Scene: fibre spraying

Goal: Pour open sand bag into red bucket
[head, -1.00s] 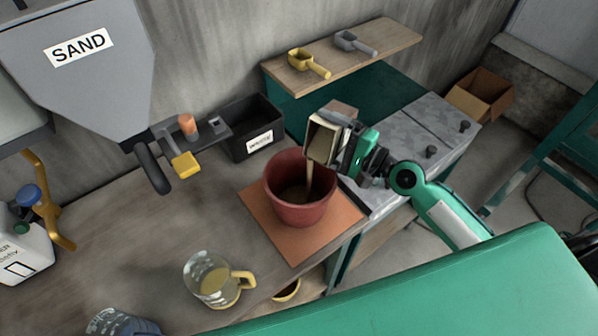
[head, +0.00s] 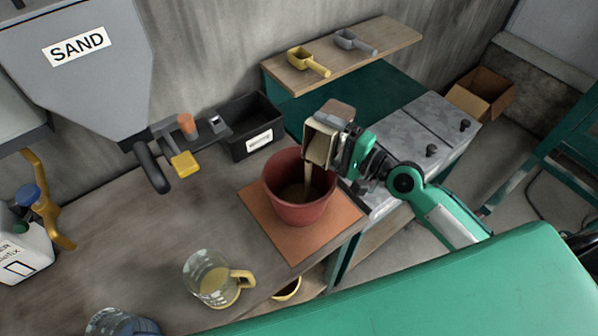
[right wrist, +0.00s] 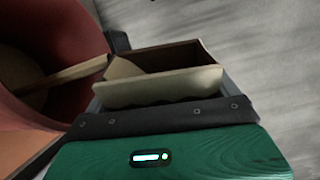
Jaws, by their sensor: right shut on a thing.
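The red bucket (head: 301,203) stands upright on an orange-brown mat (head: 329,227) on the workbench. My right gripper (head: 345,152) is shut on the open sand bag (head: 318,143) at the bucket's upper right. The bag is tilted with its mouth toward the bucket, and a thin tan stream of sand (head: 308,180) falls from it into the bucket. Some sand shows on the bucket's floor. In the right wrist view the bag (right wrist: 160,84) is at the jaws, and the stream runs left into the bucket (right wrist: 70,30). My left gripper is not in view.
A black bin (head: 254,129) stands behind the bucket. A grey sand hopper (head: 80,85) hangs at the left. A glass jug (head: 214,279) stands at the front of the bench. A shelf (head: 375,49) with two scoops is at the back. Bare bench lies left of the mat.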

